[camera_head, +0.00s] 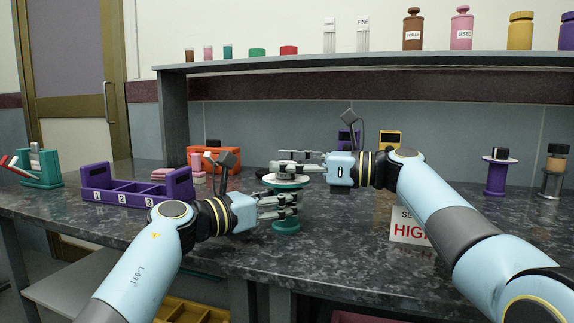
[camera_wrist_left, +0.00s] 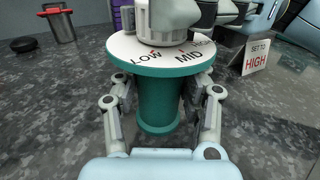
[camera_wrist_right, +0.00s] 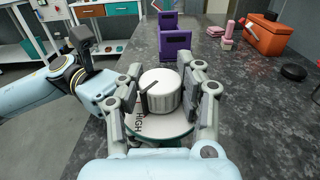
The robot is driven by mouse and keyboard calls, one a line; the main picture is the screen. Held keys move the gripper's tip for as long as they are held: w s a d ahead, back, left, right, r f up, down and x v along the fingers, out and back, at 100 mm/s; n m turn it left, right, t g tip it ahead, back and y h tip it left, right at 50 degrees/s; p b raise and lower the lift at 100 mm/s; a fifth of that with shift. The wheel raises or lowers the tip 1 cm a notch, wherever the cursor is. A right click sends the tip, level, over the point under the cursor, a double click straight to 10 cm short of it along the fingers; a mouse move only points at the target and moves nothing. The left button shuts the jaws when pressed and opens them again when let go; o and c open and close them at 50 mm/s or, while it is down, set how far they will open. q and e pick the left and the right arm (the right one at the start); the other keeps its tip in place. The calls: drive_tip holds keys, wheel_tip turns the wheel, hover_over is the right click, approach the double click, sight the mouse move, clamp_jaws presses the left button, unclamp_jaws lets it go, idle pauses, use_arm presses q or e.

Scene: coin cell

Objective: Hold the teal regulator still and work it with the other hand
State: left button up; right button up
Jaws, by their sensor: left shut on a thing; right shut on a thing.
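The teal regulator (camera_head: 286,226) stands upright on the dark counter, with a white dial plate (camera_wrist_left: 125,46) on top. Its teal post (camera_wrist_left: 158,100) is between the fingers of my left gripper (camera_head: 284,205), which is shut on it below the dial. My right gripper (camera_head: 291,164) is shut on the white-grey knob (camera_wrist_right: 161,92) above the plate. In the left wrist view LOW and MID are readable, and HIGH is partly hidden by the right gripper. A small red mark shows at the knob's lower edge near LOW. A sign (camera_wrist_left: 257,57) reads SET TO HIGH.
A purple numbered tray (camera_head: 128,199) stands at the left, with an orange box (camera_head: 228,158) behind. A purple spool stand (camera_head: 496,178) is at the right. A shelf (camera_head: 380,64) with bottles runs above the back of the counter. The counter's front left is clear.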

drive_tip(key=m+t+h, duration=0.2)
drive_tip(key=m+t, duration=0.1)
drive_tip(key=t, duration=0.1)
drive_tip(key=shift+s+a+f+t, duration=0.1)
drive_tip(key=shift+t, duration=0.3)
drive_tip(key=shift+m+t+h, duration=0.8)
drive_tip(key=shift+m+t, duration=0.1)
drive_tip(key=o, duration=1.2)
drive_tip(key=shift+o, duration=0.2)
drive_tip(key=shift+d, duration=0.2)
drive_tip(key=v, duration=1.1)
drive_tip(key=shift+s+d, duration=0.2)
drive_tip(key=shift+d, duration=0.15)
